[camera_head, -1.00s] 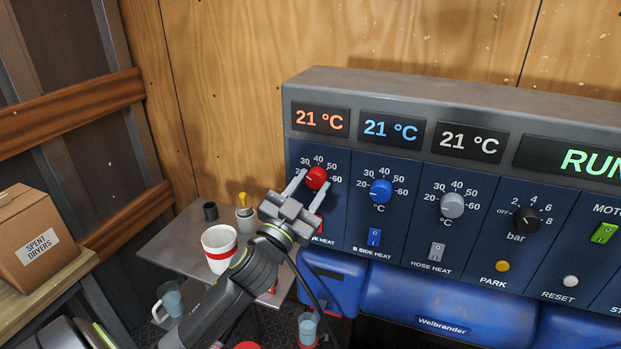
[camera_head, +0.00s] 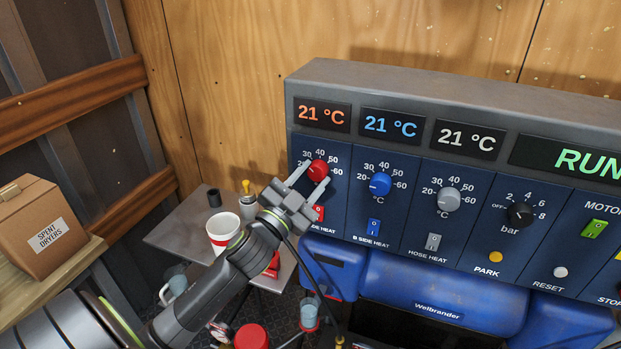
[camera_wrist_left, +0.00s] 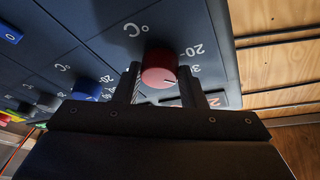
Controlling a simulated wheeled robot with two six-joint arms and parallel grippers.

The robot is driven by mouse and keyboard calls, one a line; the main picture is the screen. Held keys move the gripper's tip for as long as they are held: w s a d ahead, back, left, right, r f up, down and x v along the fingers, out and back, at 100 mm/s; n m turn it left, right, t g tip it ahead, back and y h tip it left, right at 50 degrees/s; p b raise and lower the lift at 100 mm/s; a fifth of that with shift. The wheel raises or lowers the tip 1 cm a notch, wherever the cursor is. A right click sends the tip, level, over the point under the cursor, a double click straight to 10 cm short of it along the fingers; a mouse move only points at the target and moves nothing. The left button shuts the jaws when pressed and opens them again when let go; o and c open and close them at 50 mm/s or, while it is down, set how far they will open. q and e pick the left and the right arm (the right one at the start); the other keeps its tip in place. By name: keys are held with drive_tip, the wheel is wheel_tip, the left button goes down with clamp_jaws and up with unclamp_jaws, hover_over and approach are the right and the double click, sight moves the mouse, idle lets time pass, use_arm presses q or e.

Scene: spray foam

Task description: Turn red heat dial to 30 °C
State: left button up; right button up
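The red heat dial (camera_head: 317,170) is at the left end of the blue control panel, below an orange display (camera_head: 322,115) that reads 21 °C. My left gripper (camera_head: 309,182) is at this dial with its fingers spread. In the left wrist view the red dial (camera_wrist_left: 158,68) sits between the open fingertips (camera_wrist_left: 160,82), with a gap visible on each side. A pale pointer line shows on the dial's face, but its exact setting is hard to read. The red A side heat switch (camera_head: 318,213) is below, partly hidden by the gripper. My right gripper is not in view.
A blue dial (camera_head: 380,184) and a grey dial (camera_head: 447,198) sit to the right on the panel. A side table (camera_head: 180,232) with a white-and-red cup (camera_head: 222,232) is behind my left arm. A cardboard box (camera_head: 40,228) stands at the far left.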

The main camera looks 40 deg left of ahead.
use_arm(q)
drive_tip(key=o, duration=0.4)
drive_tip(key=shift+o, duration=0.2)
drive_tip(key=shift+s+f+b, duration=0.35)
drive_tip(key=shift+s, duration=0.1)
drive_tip(key=b+v, duration=0.5)
drive_tip(key=v, duration=1.1)
drive_tip(key=shift+s, duration=0.2)
